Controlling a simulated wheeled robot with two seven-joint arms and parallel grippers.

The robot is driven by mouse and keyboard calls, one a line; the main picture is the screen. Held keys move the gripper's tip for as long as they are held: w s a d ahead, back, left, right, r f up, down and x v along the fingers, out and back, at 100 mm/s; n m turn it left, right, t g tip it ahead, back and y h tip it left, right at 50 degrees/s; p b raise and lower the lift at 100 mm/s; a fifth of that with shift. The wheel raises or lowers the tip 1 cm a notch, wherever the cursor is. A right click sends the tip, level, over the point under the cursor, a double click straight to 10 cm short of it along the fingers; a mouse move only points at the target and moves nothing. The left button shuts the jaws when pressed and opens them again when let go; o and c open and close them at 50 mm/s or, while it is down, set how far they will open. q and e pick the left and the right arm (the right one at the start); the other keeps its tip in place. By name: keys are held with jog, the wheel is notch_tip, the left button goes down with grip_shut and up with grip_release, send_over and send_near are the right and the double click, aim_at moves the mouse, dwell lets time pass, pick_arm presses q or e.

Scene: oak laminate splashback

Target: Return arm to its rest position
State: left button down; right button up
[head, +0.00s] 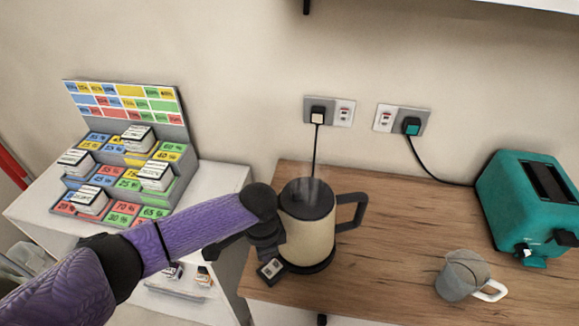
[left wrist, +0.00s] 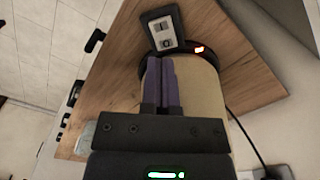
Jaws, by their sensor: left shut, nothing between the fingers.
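The base's switch panel (left wrist: 163,30) lies just beyond the fingertips, near a lit red light (left wrist: 198,49).
A teal toaster (head: 530,205) and a grey mug (head: 462,275) stand to the right on the wooden counter (head: 400,225). Cords run to wall sockets (head: 328,111). A stepped display (head: 125,160) with coloured labels and small boxes stands on a white unit at the left.

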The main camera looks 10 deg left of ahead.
pick_arm(q)
jog(key=s+d+n+t+h, duration=0.15)
jog(key=s+d+h, duration=0.25)
jog(key=s+d, duration=0.5)
jog(key=s+a+r+n+t+y, duration=0.1)
jog(key=s+a+r+n+y, duration=0.1)
jog(key=s+a+n, duration=0.4)
jog(key=s+a+r+n+t+y, duration=0.1)
jog(key=s+a+n+y, duration=0.15)
jog(key=a, duration=0.55)
notch_tip(320, 180, down, 20)
jog(key=s+f+g+b, duration=0.1)
jog(key=s+g+b, duration=0.1)
jog(key=b, duration=0.2)
jog(key=s+a+f+b, duration=0.2)
jog(key=s+f+b, duration=0.2)
jog(key=s+f, duration=1)
jog(key=shift+s+a+f+g, duration=0.15)
jog(key=shift+a+f+g, duration=0.3)
jog(key=shift+f, duration=0.35)
